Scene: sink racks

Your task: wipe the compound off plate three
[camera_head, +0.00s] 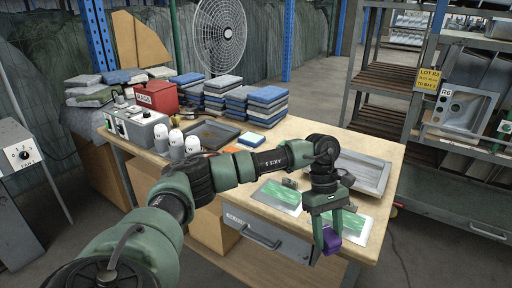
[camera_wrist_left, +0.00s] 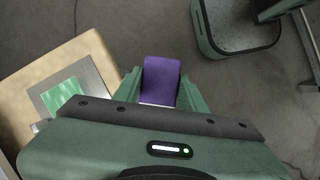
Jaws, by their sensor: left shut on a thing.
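My left gripper (camera_head: 328,236) is shut on a purple pad (camera_head: 332,242) and hangs at the bench's front edge. The purple pad (camera_wrist_left: 161,80) also shows between the fingers in the left wrist view, with grey floor behind it. A plate with green compound (camera_head: 276,194) lies on the bench left of the gripper. Another plate with green compound (camera_head: 353,223) lies to the right, partly behind the gripper. One green-coated plate (camera_wrist_left: 66,97) shows at the left in the left wrist view. I cannot tell which is plate three. My right gripper is not in view.
A grey metal tray (camera_head: 362,170) lies behind the plates. Folded blue and grey cloths (camera_head: 262,103), a red box (camera_head: 156,96), white bottles (camera_head: 177,146) and a control box (camera_head: 138,127) stand farther back. A drawer (camera_head: 262,236) is below the bench top. Shelving stands at right.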

